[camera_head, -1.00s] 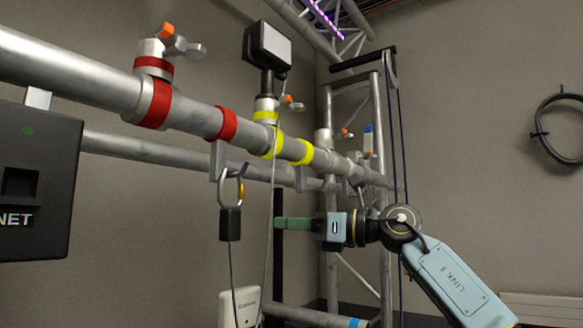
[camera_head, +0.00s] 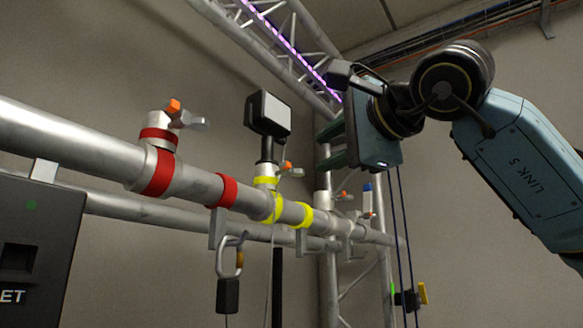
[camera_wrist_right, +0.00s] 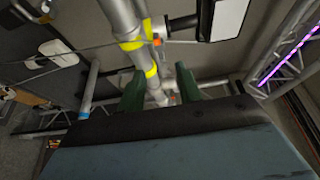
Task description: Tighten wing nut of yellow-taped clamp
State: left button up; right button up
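The yellow-taped clamp (camera_head: 267,183) sits on the grey truss pipe (camera_head: 190,187) and carries a dark box-shaped device on a post. Its wing nut (camera_head: 291,171), with an orange tip, sticks out to the right of the clamp. In the right wrist view, the yellow tape (camera_wrist_right: 131,44) and the wing nut's orange tip (camera_wrist_right: 157,42) show beyond the fingers. My right gripper (camera_head: 326,148) is raised to the right of the clamp, apart from it. Its two green fingers are spread and empty, also in the right wrist view (camera_wrist_right: 160,84). My left gripper is not in view.
A red-taped clamp (camera_head: 158,165) with its own wing nut is left on the pipe. The box-shaped device (camera_head: 267,115) rises above the yellow clamp. A shackle (camera_head: 229,260) hangs below the pipe. Further clamps (camera_head: 345,205) and blue cables (camera_head: 398,235) are to the right.

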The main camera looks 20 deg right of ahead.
aim_at(295, 168)
jog(key=p+x, duration=0.2)
jog(key=x, duration=0.9)
jog(key=shift+a, duration=0.1)
grip_shut()
